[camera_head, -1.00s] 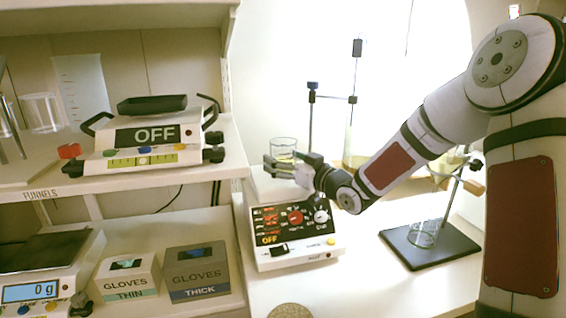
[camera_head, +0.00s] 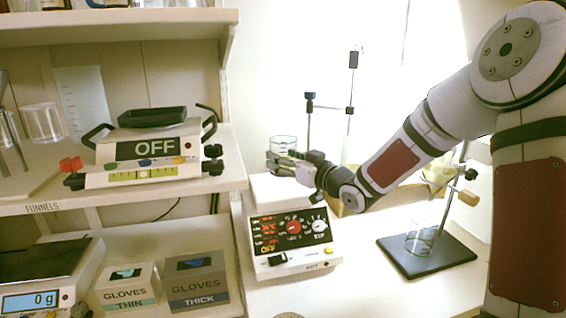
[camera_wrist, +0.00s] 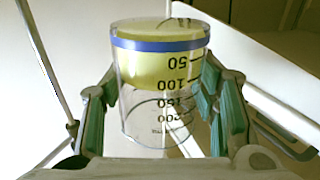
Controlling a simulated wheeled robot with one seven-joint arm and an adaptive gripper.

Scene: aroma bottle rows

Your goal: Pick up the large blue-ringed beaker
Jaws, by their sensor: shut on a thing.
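The large beaker (camera_wrist: 160,85) is clear, with a blue ring, dark volume marks and yellow contents. It appears upside down in the wrist view, between the green-padded fingers of my gripper (camera_wrist: 165,108). In the head view the beaker (camera_head: 283,143) is small, and my gripper (camera_head: 287,164) is shut on its lower part. The beaker looks upright and held above the white top of the hot plate (camera_head: 293,242). The fingers hide part of it in the head view.
The hot plate reads OFF below my gripper. A thin stand (camera_head: 310,120) rises close behind. At right, a dark stand base (camera_head: 427,256) carries a small glass vessel. Shelves at left hold a scale (camera_head: 150,150) and glove boxes (camera_head: 195,280). The front bench is mostly clear.

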